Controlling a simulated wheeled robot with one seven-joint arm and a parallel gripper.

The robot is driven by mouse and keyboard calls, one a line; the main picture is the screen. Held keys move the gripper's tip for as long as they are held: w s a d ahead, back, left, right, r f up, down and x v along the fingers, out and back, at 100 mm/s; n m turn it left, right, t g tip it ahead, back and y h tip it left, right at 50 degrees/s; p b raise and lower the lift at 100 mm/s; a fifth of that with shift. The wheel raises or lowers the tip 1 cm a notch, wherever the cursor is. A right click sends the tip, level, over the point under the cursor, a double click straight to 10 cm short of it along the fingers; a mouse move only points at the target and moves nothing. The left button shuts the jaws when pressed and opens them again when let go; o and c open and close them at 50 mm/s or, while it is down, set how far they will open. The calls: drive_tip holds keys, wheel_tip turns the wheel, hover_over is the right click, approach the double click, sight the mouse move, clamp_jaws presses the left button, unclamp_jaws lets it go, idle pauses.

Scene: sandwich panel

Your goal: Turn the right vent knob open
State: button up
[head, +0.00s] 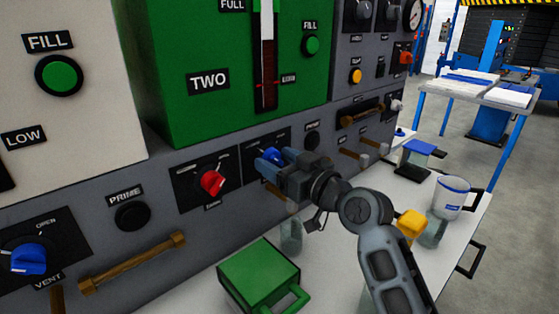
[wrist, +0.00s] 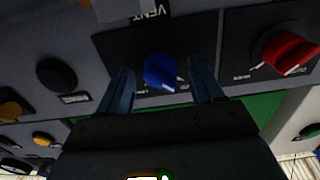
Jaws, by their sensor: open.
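The right vent knob is blue and sits on a black plate in the grey lower panel. In the head view the knob (head: 273,156) is partly hidden by my gripper (head: 270,164). In the wrist view the blue knob (wrist: 160,72) lies between the two fingers of my gripper (wrist: 162,84), below a VENT label. The fingers are spread with a gap on each side of the knob. Whether their tips reach past its face is hard to tell. A pale mark shows near the knob's lower right edge in the wrist view; its exact setting is unclear.
A red knob (head: 212,182) is just left of the vent knob. Another blue vent knob (head: 27,257) is at far left. A green box (head: 258,274) and a white mug (head: 450,196) stand on the white table below.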

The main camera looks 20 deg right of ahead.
drive_tip(key=c, duration=1)
drive_tip(key=shift+c, duration=0.2)
drive_tip(key=shift+m, duration=0.3)
drive_tip(key=m+p, duration=0.1)
drive_tip(key=m, duration=0.2)
drive_tip(key=shift+r+m+p, duration=0.1)
drive_tip(key=shift+m+p, duration=0.2)
drive_tip(key=shift+p, duration=0.1)
drive_tip(key=m+p, duration=0.2)
drive_tip(key=m, duration=0.2)
drive_tip(key=shift+m, duration=0.3)
drive_tip(key=m+p, duration=0.2)
drive_tip(key=m, duration=0.2)
drive_tip(key=shift+m+p, duration=0.3)
drive_tip(key=shift+p, duration=0.1)
drive_tip(key=shift+m+p, duration=1.25)
drive_tip(key=shift+m, duration=1.05)
